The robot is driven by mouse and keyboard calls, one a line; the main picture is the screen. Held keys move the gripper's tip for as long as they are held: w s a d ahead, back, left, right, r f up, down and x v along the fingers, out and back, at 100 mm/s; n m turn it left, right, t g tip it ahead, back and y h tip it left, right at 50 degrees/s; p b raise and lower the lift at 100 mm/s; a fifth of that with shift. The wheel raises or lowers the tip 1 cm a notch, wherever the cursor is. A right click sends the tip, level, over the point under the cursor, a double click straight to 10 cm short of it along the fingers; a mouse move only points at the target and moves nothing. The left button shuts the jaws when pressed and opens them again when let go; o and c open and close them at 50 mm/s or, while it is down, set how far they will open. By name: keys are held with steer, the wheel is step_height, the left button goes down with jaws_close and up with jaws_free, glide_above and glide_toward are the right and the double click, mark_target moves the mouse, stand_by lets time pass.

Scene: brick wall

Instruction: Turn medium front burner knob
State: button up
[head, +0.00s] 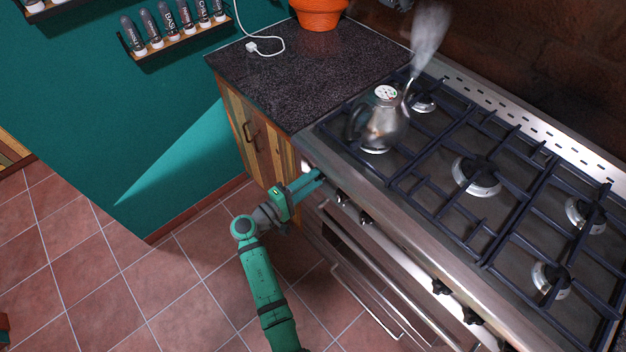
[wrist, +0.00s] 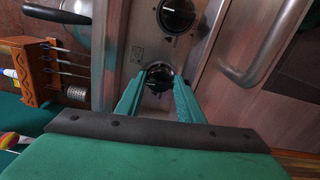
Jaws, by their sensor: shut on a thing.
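The stove (head: 400,215) has a row of black knobs along its steel front. My gripper (head: 316,177) reaches the left end of that front in the head view. In the wrist view, a round black knob (wrist: 159,72) sits between my two green fingertips, and they are shut on it. A second black knob (wrist: 177,14) shows just beyond it, apart from the fingers. In the head view the held knob is hidden by my fingers. Knobs to its right (head: 365,217) stand free. I cannot read the marking beside the held knob.
A steaming kettle (head: 381,122) stands on the stove's left front burner. Oven handles run below the knobs; one (wrist: 266,55) shows close to my right finger in the wrist view. A dark counter (head: 300,75) with an orange pot (head: 319,12) lies left of the stove. The tiled floor is clear.

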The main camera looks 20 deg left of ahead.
steer(key=shift+s+d+f+m, duration=0.1)
steer(key=shift+m, duration=0.6)
steer(key=o, duration=1.1)
steer(key=shift+c, duration=0.2)
